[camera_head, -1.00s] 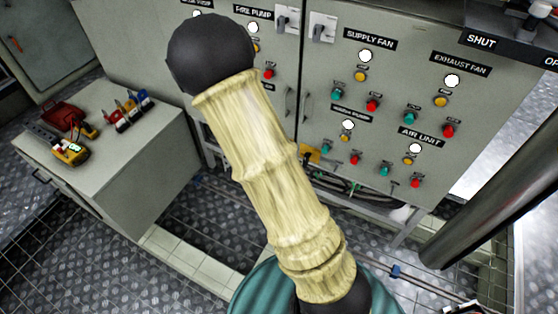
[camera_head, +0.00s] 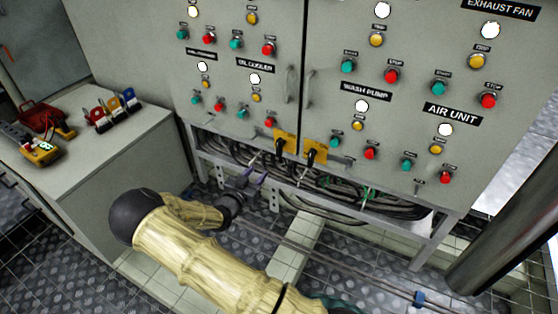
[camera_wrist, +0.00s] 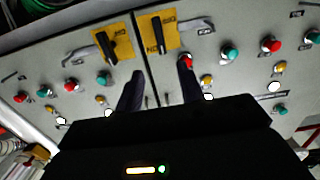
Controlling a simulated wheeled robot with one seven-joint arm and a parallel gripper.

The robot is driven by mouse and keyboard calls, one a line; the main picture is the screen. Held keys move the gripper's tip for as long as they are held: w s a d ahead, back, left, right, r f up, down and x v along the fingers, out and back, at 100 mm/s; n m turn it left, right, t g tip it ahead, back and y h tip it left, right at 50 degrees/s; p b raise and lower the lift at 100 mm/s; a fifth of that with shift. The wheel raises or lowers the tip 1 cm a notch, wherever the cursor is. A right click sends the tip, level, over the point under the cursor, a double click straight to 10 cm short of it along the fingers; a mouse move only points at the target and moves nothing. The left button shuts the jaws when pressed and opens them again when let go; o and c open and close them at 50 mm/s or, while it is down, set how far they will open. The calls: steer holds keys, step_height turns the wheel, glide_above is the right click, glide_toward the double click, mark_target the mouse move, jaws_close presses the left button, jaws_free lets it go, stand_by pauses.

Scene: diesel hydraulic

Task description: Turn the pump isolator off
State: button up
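Two yellow isolator plates with black handles sit at the bottom inner corners of the grey cabinets: a left isolator (camera_head: 284,142) and a right isolator (camera_head: 315,153). I cannot tell from their lettering which is the pump isolator. The wrist view is turned over, showing one plate at left (camera_wrist: 122,50) and one near centre (camera_wrist: 168,40), each with a tilted black handle. My gripper (camera_head: 252,181) is low in front of the cabinets, beneath the plates. Its two dark fingers (camera_wrist: 158,86) are apart and empty, not visibly touching either handle.
Buttons and lamps cover the cabinet fronts above, including the wash pump label (camera_head: 366,91). Loose cables (camera_head: 335,190) hang below. A grey bench (camera_head: 100,165) with padlocks and a meter stands at left. A dark post (camera_head: 510,215) rises at right.

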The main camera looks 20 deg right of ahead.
mark_target(278, 149)
steer(key=shift+f, duration=0.4)
steer(key=shift+a, duration=0.1)
steer(key=b+x, duration=0.2)
steer(key=x, duration=0.6)
steer(key=b+x, duration=0.2)
steer(key=x, duration=0.6)
steer(key=shift+w+d+r, duration=0.15)
steer(key=shift+d+r, duration=0.1)
steer(key=shift+w+d+r+b, duration=0.1)
steer(key=shift+w+d+b, duration=0.2)
steer(key=shift+d, duration=0.05)
steer(key=shift+c, duration=0.5)
jaws_close()
